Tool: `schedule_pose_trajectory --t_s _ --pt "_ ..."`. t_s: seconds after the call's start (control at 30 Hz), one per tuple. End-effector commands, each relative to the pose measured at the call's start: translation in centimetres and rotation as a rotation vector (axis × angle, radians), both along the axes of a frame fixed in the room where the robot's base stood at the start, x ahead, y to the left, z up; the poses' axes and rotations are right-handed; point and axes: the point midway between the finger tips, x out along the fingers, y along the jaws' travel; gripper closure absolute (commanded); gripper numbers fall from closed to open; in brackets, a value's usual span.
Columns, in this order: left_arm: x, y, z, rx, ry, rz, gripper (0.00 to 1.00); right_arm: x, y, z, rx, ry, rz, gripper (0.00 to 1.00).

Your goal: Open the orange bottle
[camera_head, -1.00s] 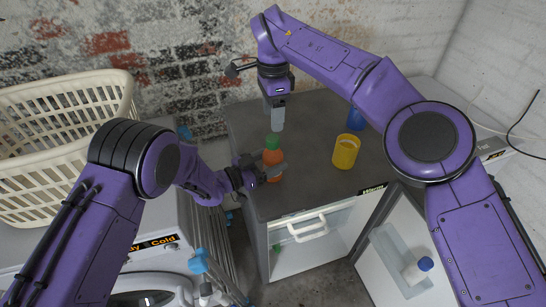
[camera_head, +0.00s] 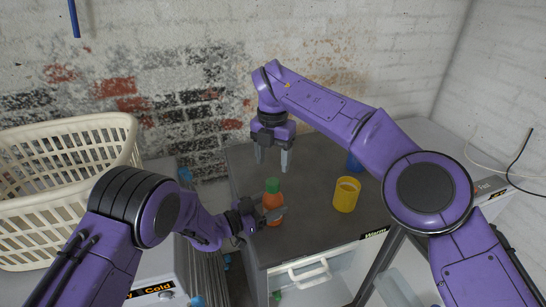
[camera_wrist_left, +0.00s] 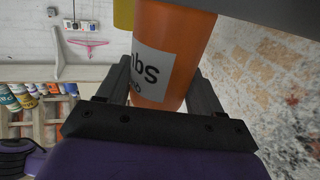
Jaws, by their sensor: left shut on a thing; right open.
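The orange bottle (camera_head: 274,207) with a green cap (camera_head: 273,186) stands upright near the left edge of the grey counter in the head view. My left gripper (camera_head: 272,215) is shut on the bottle's body from the left. In the left wrist view the bottle (camera_wrist_left: 170,50), with a white label, sits between the two fingers of my left gripper (camera_wrist_left: 165,85); its cap is out of that view. My right gripper (camera_head: 271,160) is open, pointing down above the green cap, with its two fingers apart and a small gap to the cap.
A yellow cup (camera_head: 346,196) stands right of the bottle, and a blue item (camera_head: 354,163) behind it is partly hidden by my right arm. A cream laundry basket (camera_head: 60,155) is at the left. An open compartment with a white handle (camera_head: 309,272) lies below the counter's front edge.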

Motion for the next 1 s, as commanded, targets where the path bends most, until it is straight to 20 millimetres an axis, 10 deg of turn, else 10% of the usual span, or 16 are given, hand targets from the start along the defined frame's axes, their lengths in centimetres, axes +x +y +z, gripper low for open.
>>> schedule_pose_trajectory --t_s 0.4,0.77,1.0 --pt "0.0 0.0 0.1 -0.002 -0.001 0.0 1.0 -0.1 0.0 -6.8 0.0 0.003 -0.005 0.38" --pt "0.0 0.0 0.1 -0.002 -0.001 0.0 1.0 0.0 0.0 -7.8 0.001 0.002 -0.005 0.38" --pt "0.0 0.0 0.1 -0.002 -0.001 0.0 1.0 0.0 0.0 -7.8 0.001 0.002 -0.005 0.97"
